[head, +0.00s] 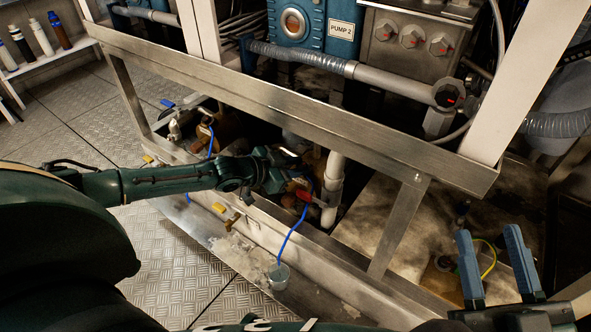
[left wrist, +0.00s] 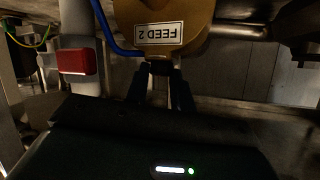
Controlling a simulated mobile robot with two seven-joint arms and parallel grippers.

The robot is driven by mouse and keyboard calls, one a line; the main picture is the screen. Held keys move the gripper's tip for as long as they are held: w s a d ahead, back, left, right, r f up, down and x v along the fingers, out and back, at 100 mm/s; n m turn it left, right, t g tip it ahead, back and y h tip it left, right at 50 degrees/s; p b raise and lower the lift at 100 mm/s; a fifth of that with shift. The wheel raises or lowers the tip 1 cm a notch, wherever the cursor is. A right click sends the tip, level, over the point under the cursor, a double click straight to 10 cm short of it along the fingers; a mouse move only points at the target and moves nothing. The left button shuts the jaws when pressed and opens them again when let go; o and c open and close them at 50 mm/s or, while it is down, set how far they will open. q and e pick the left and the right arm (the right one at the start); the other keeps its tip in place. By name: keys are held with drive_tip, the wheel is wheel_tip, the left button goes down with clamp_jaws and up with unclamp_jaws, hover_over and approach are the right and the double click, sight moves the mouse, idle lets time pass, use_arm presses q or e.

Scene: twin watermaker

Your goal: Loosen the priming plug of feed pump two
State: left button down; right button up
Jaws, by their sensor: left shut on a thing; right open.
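Feed pump two, a bronze-coloured housing with a "FEED 2" label (left wrist: 165,32), fills the top middle of the left wrist view. At its lower edge is a small dark plug (left wrist: 162,68). My left gripper (left wrist: 163,78) has its two dark fingers shut on this plug, one on each side. In the head view my left gripper (head: 285,168) reaches in under the steel frame rail, and it hides most of the pump and the plug. My right gripper (head: 496,262), with blue fingers, is open and empty at the lower right.
A blue tube (head: 291,240) runs down to a small cup (head: 279,275) on the floor. A red block (left wrist: 76,61) on a white pipe is beside the pump; the pipe (head: 334,180) also shows in the head view. The steel rail (head: 270,100) crosses above my left arm.

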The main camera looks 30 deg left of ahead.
use_arm(q)
drive_tip(key=shift+a+f+m, duration=0.25)
drive_tip(key=shift+m, duration=0.05)
drive_tip(key=c, duration=1.6)
unclamp_jaws()
drive_tip(key=shift+d, duration=0.15)
drive_tip(key=o, duration=0.5)
drive_tip(key=shift+s+d+f, duration=0.15)
use_arm(e)
drive_tip(key=shift+w+d+r+n+y, duration=0.1)
drive_tip(key=shift+w+r+n+y, duration=0.15)
drive_tip(key=shift+r+n+y, duration=0.2)
drive_tip(key=shift+f, duration=0.1)
use_arm(q)
drive_tip(key=shift+s+a+r, duration=0.25)
drive_tip(key=shift+r, duration=0.2)
drive_tip(key=shift+p+v, duration=2.85)
drive_tip(key=shift+v, duration=3.3)
use_arm(e)
drive_tip(key=shift+s+d+f+m+g+h, duration=0.1)
drive_tip(key=shift+s+f+m+g+h, duration=0.15)
drive_tip(key=shift+f+h, duration=0.25)
drive_tip(key=shift+s+a+f+m+g+h, duration=0.1)
drive_tip(key=shift+f+m+g+h, duration=0.15)
drive_tip(key=shift+f+h, duration=0.2)
drive_tip(key=shift+s+d+f+m+g+h, duration=0.1)
drive_tip(key=shift+s+f+m+g+h, duration=0.15)
drive_tip(key=shift+f+h, duration=0.25)
